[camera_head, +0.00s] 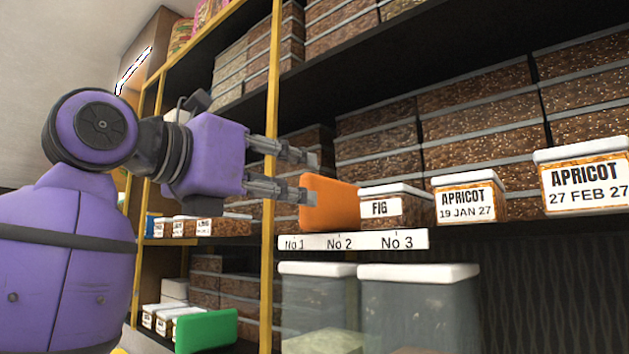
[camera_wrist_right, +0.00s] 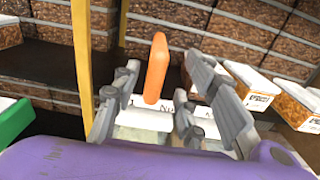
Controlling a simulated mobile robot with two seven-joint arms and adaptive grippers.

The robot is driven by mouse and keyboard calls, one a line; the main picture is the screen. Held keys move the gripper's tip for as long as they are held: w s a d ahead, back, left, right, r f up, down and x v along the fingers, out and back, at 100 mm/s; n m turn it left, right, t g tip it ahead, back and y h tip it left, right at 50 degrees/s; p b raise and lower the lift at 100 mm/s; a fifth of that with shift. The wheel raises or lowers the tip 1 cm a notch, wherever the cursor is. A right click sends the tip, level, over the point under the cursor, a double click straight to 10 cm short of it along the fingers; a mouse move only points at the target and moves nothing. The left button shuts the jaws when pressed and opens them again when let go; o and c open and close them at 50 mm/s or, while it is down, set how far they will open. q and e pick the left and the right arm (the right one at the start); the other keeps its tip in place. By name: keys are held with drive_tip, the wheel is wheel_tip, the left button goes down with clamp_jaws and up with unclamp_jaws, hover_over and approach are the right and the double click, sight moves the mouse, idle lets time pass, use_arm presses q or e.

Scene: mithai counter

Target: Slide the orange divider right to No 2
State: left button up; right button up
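The orange divider (camera_head: 329,204) stands upright on the shelf just behind the white label strip (camera_head: 353,240), which reads No 1, No 2, No 3. In the right wrist view, the divider (camera_wrist_right: 156,68) shows edge-on, with its foot between the No 1 and No 2 marks. My right gripper (camera_head: 310,174) is at the divider's left side in the head view. In the wrist view, its fingers (camera_wrist_right: 160,92) are spread, one on each side of the divider in the picture. I cannot tell whether either touches it. My left gripper is not in view.
A FIG box (camera_head: 380,208) stands right of the divider, then two APRICOT boxes (camera_head: 466,205). Clear bins with white lids (camera_head: 418,272) sit below the strip. A yellow post (camera_head: 270,120) rises behind my gripper. A green panel (camera_head: 207,330) stands lower left.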

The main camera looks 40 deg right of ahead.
sight(301, 185)
drive_tip(key=d, duration=0.4)
drive_tip(key=shift+w+d, duration=0.2)
drive_tip(key=shift+w, duration=0.2)
drive_tip(key=shift+s+d, duration=0.15)
drive_tip(key=shift+d, duration=0.15)
drive_tip(key=shift+d+p, duration=0.15)
drive_tip(key=shift+p, duration=0.15)
drive_tip(key=shift+w, duration=0.25)
drive_tip(key=shift+s, duration=0.15)
drive_tip(key=c, duration=0.5)
clamp_jaws()
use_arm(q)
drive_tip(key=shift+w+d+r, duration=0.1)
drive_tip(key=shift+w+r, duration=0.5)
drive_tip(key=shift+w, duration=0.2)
